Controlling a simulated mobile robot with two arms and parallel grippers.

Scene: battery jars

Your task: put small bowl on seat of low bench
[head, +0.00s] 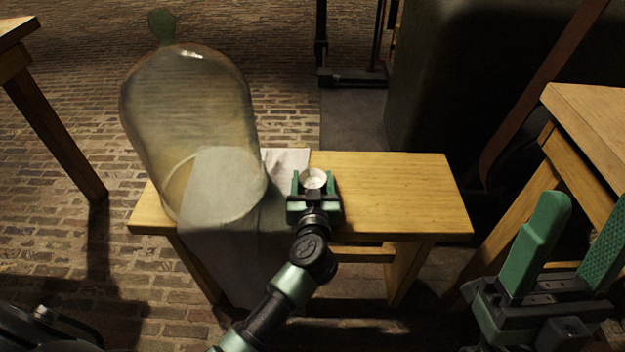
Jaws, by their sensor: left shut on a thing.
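The small bowl (313,178) is pale and round, and sits between the green fingers of my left gripper (313,186), which is shut on it. Both are over the middle of the low bench's wooden seat (400,190). I cannot tell whether the bowl touches the seat. My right gripper (588,225) is large in the lower right corner, with its green fingers wide apart and nothing between them.
A large glass jar (185,100) stands on the left part of the bench. A grey cloth (225,190) drapes over the bench there. The seat's right part is clear. A wooden table (590,115) stands at right, another (15,45) at far left.

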